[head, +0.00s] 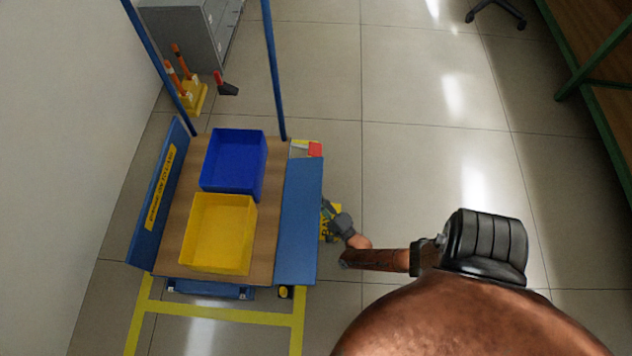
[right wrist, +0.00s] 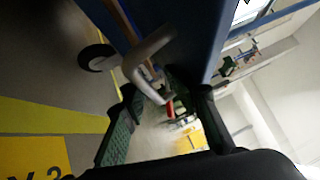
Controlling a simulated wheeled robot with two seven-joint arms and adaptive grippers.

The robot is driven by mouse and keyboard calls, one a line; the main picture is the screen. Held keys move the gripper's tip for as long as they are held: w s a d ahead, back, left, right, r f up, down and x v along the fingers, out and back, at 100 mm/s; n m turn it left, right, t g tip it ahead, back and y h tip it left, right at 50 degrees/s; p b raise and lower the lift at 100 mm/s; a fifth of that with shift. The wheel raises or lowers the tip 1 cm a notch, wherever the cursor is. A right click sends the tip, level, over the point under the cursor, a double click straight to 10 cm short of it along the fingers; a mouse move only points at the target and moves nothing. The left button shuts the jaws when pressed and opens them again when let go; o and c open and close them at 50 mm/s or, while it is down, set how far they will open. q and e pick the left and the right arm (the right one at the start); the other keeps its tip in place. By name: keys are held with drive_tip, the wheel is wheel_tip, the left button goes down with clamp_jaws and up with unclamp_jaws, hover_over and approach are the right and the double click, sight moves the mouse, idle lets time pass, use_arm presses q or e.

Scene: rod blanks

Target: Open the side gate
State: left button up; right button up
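A trolley with a wooden deck (head: 184,245) stands at the left of the head view. A blue side gate (head: 300,225) runs along its right edge; I cannot tell whether it is latched. My right gripper (head: 330,212) is low beside the outer face of this gate. In the right wrist view its two dark fingers (right wrist: 165,118) are apart. A grey bent metal handle (right wrist: 150,55) with a red part near it reaches towards the gap between them; contact is unclear. The blue panel (right wrist: 190,25) fills the top there. My left gripper is not in view.
A blue bin (head: 234,165) and a yellow bin (head: 218,233) sit on the deck. Another blue side panel (head: 155,200) with a yellow label lines the left edge. Blue posts rise at the back. A grey cabinet (head: 185,35) stands behind.

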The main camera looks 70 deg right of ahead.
drive_tip(key=shift+w+r, duration=0.1)
drive_tip(key=v, duration=1.2)
drive_tip(key=shift+c, duration=0.3)
